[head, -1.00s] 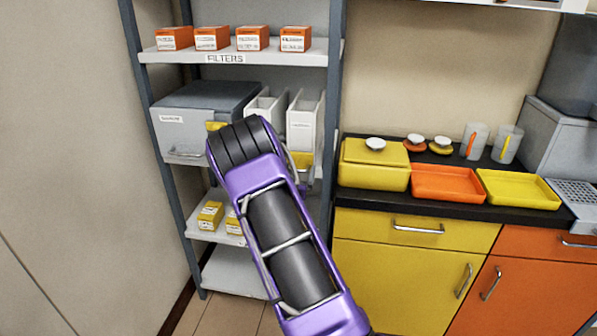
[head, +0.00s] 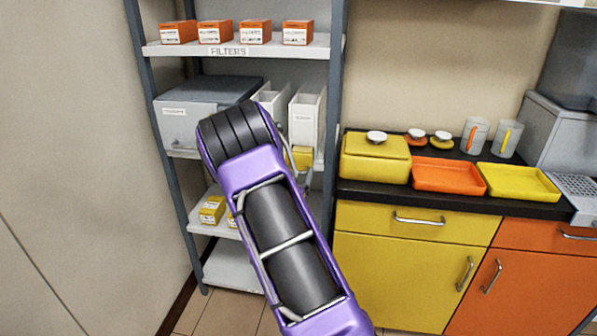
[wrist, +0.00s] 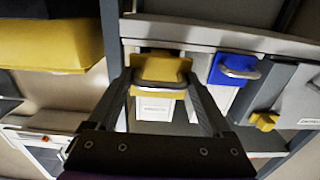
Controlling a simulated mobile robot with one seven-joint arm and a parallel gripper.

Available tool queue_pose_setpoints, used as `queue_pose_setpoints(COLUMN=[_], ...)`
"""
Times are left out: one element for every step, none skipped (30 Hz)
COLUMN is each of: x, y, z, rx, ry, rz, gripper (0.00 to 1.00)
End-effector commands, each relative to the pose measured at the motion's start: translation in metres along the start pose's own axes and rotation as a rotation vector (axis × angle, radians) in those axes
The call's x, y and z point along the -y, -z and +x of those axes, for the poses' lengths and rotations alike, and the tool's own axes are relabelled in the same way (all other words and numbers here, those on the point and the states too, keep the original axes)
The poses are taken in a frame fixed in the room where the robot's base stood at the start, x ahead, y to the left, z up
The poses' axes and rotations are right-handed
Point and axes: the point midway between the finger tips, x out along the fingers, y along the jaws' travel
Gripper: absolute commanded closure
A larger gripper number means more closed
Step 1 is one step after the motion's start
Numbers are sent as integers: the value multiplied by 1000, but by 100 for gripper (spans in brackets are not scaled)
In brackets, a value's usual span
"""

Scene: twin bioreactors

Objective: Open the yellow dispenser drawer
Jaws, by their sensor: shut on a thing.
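The yellow dispenser drawer (wrist: 160,69) shows in the wrist view between my fingers, with a metal bar handle across its front. It also shows in the head view (head: 301,156), just right of my arm, below the right white dispenser (head: 304,118). My gripper (wrist: 160,84) is shut on the handle of this drawer, one finger at each end. My arm hides the gripper in the head view. I cannot tell how far out the drawer stands.
A blue drawer (wrist: 232,68) with its own handle sits beside the yellow one. A grey box (head: 200,112) stands left on the same shelf, between grey rack posts. A counter at right holds a yellow box (head: 375,160) and an orange tray (head: 447,176).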

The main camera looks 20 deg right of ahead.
Motion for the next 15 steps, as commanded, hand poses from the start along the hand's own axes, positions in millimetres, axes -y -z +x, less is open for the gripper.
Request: queue_pose_setpoints(x=[-3, -3, -3, -3, -3, -3, -3, -3, -4, -4, -4, -4, -4, -4, -4], y=[-2, -3, -2, -2, -2, -1, -1, -1, -1, 0, 0, 0, 0, 0, 0], z=[-12, -19, -27, -33, -38, -44, -47, -50, -53, -55, -56, -56, -56, -56, -56], rx=[0, 1, 0, 0, 0, -1, 0, 0, 0, 0, 0, -1, -1, -1, -1], ry=[-6, -6, -5, -6, -6, -7, -7, -7, -8, -8, -8, -8, -9, -9, -9], rz=[-1, -1, -1, -1, -1, -1, -1, -1, -2, -1, -1, -2, -2, -2, -2], gripper=[100, 100, 100, 100, 100, 100, 100, 100, 100, 100, 100, 100, 100, 100, 100])
